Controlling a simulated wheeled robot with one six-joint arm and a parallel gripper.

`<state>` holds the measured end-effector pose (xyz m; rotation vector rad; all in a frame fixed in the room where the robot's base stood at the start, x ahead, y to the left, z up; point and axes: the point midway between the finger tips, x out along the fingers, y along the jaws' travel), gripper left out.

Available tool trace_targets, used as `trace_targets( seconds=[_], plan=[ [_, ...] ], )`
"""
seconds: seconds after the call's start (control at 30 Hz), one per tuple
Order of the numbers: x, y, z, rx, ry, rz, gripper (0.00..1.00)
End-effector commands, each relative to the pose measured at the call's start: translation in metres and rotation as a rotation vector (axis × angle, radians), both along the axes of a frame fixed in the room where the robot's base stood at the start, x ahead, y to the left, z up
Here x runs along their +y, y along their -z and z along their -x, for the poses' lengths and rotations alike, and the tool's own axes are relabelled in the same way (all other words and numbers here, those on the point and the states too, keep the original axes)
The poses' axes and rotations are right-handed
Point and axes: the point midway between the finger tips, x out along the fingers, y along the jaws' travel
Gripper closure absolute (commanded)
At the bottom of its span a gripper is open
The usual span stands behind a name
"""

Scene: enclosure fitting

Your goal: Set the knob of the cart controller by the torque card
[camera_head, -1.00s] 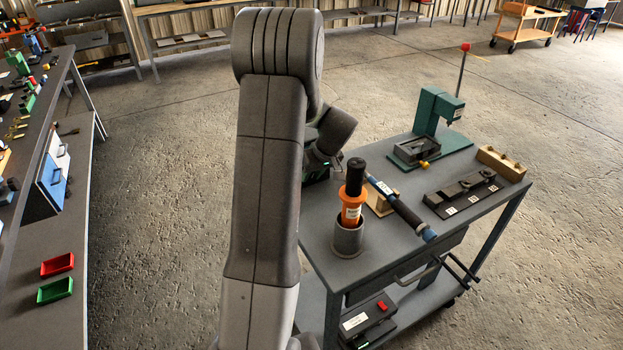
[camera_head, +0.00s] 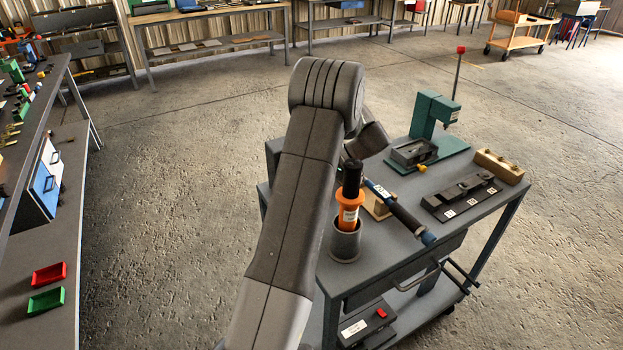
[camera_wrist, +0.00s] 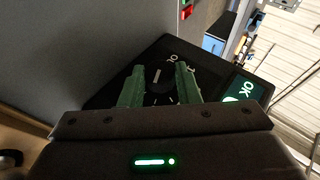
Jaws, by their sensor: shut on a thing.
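In the wrist view the cart controller (camera_wrist: 218,76) is a dark box tilted in the picture, against a grey surface. Its dark round knob (camera_wrist: 160,88) sits between the green fingers of my gripper (camera_wrist: 160,70), which are shut on it. A lit screen (camera_wrist: 244,90) on the right of the box reads "OK" over a bright green spot. In the head view my arm hides the gripper and controller. I cannot make out a torque card.
The grey cart (camera_head: 395,262) carries an orange-handled tool (camera_head: 348,212) in a cup, a blue-and-black wrench (camera_head: 402,213), a green press (camera_head: 430,112), a black block fixture (camera_head: 460,197) and a wooden block (camera_head: 499,166). A bench (camera_head: 35,215) runs along the left; floor lies between.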

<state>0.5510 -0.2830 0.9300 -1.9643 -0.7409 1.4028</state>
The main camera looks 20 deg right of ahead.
Motion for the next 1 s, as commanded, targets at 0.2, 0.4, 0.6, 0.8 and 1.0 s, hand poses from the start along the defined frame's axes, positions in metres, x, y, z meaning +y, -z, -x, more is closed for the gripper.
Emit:
trace_targets(
  seconds=[0.2, 0.4, 0.6, 0.8, 1.0],
  plan=[
    [-0.0007, 0.0006, 0.0002, 0.004, 0.001, -0.022, 0.93],
    [-0.0006, 0.0007, 0.0001, 0.004, 0.001, -0.022, 0.93],
    [-0.0006, 0.0007, 0.0001, 0.004, 0.001, -0.022, 0.57],
    [-0.0004, 0.0007, 0.0001, 0.004, 0.001, -0.022, 0.49],
    [-0.0038, -0.0015, 0.0010, 0.003, 0.001, -0.021, 0.49]
  ],
)
